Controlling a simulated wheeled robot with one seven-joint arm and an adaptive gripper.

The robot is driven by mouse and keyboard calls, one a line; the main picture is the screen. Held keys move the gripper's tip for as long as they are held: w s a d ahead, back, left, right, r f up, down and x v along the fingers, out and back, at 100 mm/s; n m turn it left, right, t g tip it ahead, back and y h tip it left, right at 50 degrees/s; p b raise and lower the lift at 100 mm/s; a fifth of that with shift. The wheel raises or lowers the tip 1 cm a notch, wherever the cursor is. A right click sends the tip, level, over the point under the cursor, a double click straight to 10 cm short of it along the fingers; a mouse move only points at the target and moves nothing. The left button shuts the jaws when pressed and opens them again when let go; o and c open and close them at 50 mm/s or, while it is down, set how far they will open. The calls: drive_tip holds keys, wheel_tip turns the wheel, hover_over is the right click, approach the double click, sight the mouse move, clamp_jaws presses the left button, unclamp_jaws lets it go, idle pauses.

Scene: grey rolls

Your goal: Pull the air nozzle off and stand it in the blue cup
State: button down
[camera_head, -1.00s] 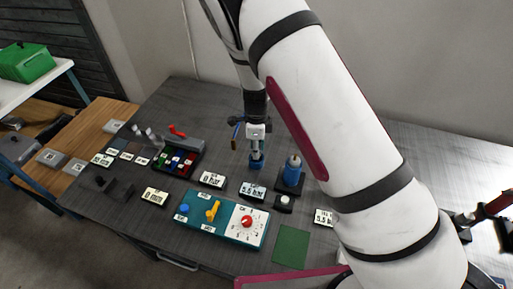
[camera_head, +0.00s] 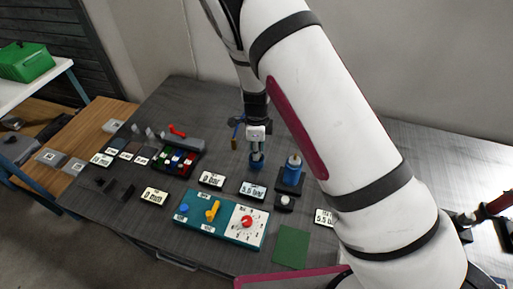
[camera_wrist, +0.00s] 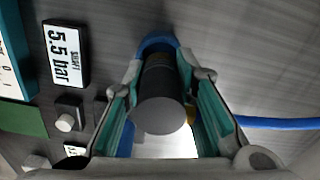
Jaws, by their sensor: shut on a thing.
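My gripper (camera_head: 257,146) is shut on a dark, round-ended cylinder, which I take as the air nozzle (camera_wrist: 160,108), and holds it upright. In the wrist view its near end stands between the teal-lined fingers. The blue cup (camera_head: 257,162) is directly below my gripper in the head view. In the wrist view its blue rim (camera_wrist: 157,41) curves round the far end of the nozzle. That end appears within or right at the cup's mouth; whether it touches the bottom is hidden.
Pressure signs (camera_head: 253,190) and a teal control panel (camera_head: 222,219) lie in front. A tray of coloured pieces (camera_head: 178,160) is to the left. A blue hose (camera_wrist: 275,123) runs right in the wrist view.

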drive_tip(key=shift+f, duration=0.7)
drive_tip(key=c, duration=1.2)
unclamp_jaws()
wheel_tip(320, 180, up, 12)
drive_tip(key=shift+r, duration=0.1)
